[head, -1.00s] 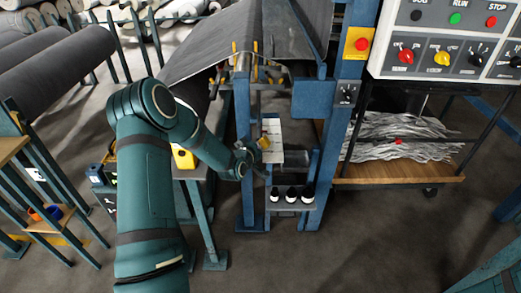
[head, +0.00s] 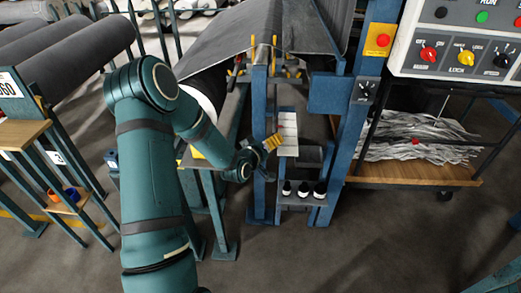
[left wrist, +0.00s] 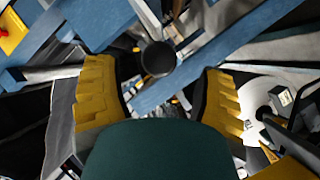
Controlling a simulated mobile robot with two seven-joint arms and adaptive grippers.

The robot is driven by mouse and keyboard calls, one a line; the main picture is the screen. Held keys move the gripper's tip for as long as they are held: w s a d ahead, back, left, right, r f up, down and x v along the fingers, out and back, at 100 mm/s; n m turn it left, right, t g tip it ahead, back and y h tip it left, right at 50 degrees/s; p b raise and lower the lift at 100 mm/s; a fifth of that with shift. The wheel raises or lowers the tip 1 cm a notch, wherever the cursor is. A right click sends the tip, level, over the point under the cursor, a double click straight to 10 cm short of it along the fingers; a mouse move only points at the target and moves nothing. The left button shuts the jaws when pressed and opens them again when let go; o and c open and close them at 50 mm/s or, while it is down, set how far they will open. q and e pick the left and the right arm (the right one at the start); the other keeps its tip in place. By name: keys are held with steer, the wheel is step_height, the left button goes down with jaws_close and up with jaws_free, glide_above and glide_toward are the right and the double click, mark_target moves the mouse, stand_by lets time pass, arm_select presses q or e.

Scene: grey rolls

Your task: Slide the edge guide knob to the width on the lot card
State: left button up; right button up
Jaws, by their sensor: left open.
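My left gripper (head: 272,142) is at the left edge of a pale upright plate with markings (head: 288,131) on the blue machine frame. In the left wrist view its two yellow fingers (left wrist: 160,98) are spread, with nothing held. A dark round knob (left wrist: 158,58) shows between and beyond the fingertips, apart from both; it looks like the edge guide knob. In the head view I cannot make the knob out by the gripper. I cannot identify the lot card or read a width. My right gripper is not in view.
Black-and-white rollers or cups (head: 303,189) sit on a low shelf below the plate. A control panel (head: 460,45) stands at the right, above a wooden cart (head: 410,173) with grey scraps. Large grey rolls (head: 70,55) lie at the left. Blue posts flank the plate closely.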

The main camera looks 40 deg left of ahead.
arm_select(q)
steer(key=v, duration=0.6)
steer(key=shift+s, duration=0.2)
steer(key=shift+r, duration=0.1)
